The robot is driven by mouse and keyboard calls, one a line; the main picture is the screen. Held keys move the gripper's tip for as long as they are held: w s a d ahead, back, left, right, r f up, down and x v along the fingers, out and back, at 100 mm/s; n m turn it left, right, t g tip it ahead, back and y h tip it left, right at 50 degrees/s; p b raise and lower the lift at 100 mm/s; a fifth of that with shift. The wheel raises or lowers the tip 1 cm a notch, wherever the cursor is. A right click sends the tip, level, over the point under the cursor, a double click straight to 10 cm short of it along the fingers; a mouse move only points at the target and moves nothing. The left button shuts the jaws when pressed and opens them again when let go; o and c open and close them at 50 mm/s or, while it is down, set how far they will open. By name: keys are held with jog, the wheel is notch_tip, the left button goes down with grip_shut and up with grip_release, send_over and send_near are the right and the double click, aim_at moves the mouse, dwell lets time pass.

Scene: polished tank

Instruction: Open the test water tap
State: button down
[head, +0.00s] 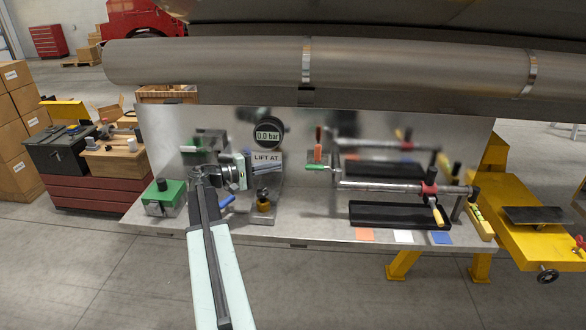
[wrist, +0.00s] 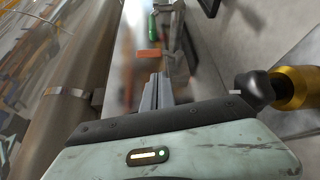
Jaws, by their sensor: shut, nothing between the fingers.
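No label marks a test water tap, so I cannot tell which handle it is. On the pipework right of the gauge, an orange upright lever (head: 318,143) stands above a green lever (head: 314,167). The orange lever (wrist: 148,53) and green lever (wrist: 152,26) show beyond my fingers in the wrist view. A red fitting with a yellow handle (head: 437,214) sits farther right on the pipe. A blue handle (head: 227,203) lies below my gripper. My gripper (head: 248,168) points right, left of the levers and apart from them. Its fingers (wrist: 158,91) are shut and empty.
A gauge (head: 267,134) reads 0.0 bar above a "LIFT AT" plate (head: 267,158). A brass piece with a black knob (head: 263,200) stands close below my gripper; it is near in the wrist view (wrist: 292,88). A green box (head: 163,197) is left. A large pipe (head: 210,62) runs overhead.

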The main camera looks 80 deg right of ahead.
jog(key=s+d, duration=0.2)
jog(key=s, duration=0.7)
jog(key=shift+w, duration=0.1)
